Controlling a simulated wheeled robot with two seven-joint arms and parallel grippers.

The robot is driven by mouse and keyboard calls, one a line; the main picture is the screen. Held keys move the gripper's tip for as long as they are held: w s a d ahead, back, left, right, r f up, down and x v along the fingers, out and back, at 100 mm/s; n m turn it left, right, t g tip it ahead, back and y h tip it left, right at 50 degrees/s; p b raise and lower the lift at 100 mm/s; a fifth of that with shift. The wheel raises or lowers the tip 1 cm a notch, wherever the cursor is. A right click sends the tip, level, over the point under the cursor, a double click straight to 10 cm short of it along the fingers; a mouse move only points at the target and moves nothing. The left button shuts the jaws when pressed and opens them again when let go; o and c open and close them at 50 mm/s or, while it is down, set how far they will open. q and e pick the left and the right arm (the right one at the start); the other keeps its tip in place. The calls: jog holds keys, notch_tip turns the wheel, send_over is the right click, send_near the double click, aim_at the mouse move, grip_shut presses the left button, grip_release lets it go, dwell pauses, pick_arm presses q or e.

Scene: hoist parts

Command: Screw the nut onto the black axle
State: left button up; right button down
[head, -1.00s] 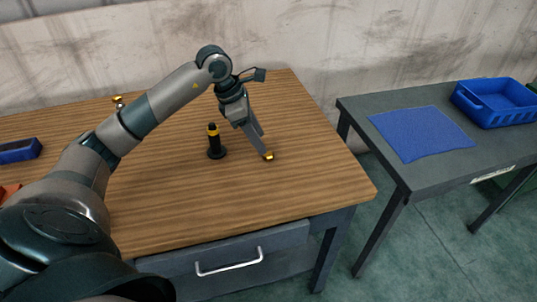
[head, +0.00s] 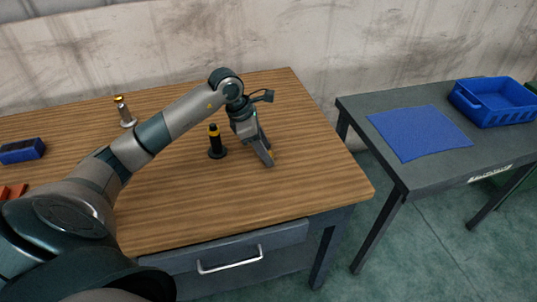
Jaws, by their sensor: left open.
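The black axle (head: 217,148) stands upright on its round base on the wooden table, with a yellow band near its top. A small gold nut (head: 274,155) shows to the right of the axle, mostly hidden behind the fingers of my left gripper (head: 268,161). That gripper points down at the table and is open, its fingers beside or around the nut; I cannot tell whether they touch it. My right gripper is out of view.
A silver axle (head: 124,114) with a gold top stands at the back left. A dark blue holder (head: 22,151) and orange parts (head: 12,192) lie at the left edge. A grey table (head: 440,167) at right bears a blue cloth (head: 418,132) and blue crate (head: 495,102).

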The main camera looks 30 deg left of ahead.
aim_at(272, 153)
pick_arm(q)
jog(key=c, duration=1.1)
jog(key=shift+r, duration=0.1)
